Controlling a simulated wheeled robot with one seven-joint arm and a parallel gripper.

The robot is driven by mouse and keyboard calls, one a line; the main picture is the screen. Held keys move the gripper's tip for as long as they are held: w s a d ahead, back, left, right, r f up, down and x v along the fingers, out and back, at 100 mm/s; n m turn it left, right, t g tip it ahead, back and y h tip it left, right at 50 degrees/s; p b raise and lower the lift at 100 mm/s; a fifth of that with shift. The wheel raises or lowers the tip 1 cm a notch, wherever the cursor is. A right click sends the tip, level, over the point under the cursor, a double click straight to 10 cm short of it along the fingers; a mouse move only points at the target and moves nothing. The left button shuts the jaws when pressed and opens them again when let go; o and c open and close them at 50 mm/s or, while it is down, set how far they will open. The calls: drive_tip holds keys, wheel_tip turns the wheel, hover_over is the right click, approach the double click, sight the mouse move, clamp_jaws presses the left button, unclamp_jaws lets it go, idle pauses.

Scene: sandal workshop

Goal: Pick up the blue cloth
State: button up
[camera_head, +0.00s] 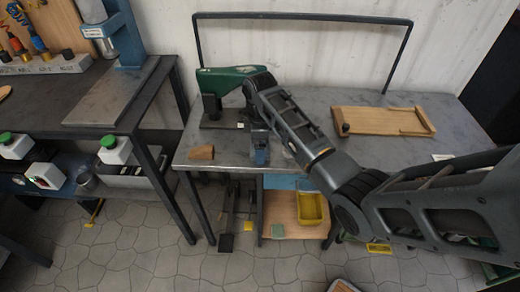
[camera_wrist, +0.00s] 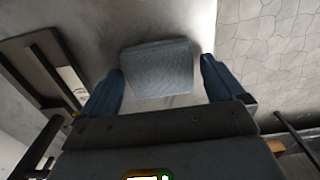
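The blue cloth (camera_wrist: 158,68) shows in the wrist view as a greyish-blue, ribbed, folded-looking pad on a grey surface. My gripper (camera_wrist: 163,76) is open, with one blue finger on each side of the pad. Gaps show between the fingers and the pad's sides, so they look apart from it. How far the fingertips are above the surface is hard to tell. In the head view, a small blue shape (camera_head: 260,148) stands near the front edge of the metal table (camera_head: 300,158); I cannot tell whether it is cloth or finger. My arm hides part of this area.
A green machine (camera_head: 222,80) stands at the table's back left. A small brown block (camera_head: 201,152) lies near the front left. A wooden tray (camera_head: 385,121) lies at the right. A metal rail (camera_head: 300,15) rises behind. A dark bench (camera_head: 60,95) stands left.

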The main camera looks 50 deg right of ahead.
drive_tip(key=c, duration=0.8)
drive_tip(key=shift+r, duration=0.1)
drive_tip(key=shift+r, duration=0.55)
wheel_tip(320, 180, up, 3)
drive_tip(key=shift+w+f, duration=0.1)
drive_tip(key=s+d+r+p, duration=0.1)
drive_tip(key=s+d+r, duration=0.1)
drive_tip(key=s, duration=0.1)
drive_tip(key=s+d+r, duration=0.2)
drive_tip(key=s+d+r+p, duration=0.1)
drive_tip(key=s+d+r, duration=0.1)
drive_tip(key=s, duration=0.1)
drive_tip(key=shift+s+d+r+p, duration=0.1)
drive_tip(key=shift+s+r+p, duration=0.2)
drive_tip(key=shift+p, duration=0.05)
drive_tip(key=shift+s+d+r, duration=0.2)
drive_tip(key=shift+s+d, duration=0.2)
drive_tip(key=shift+s, duration=0.1)
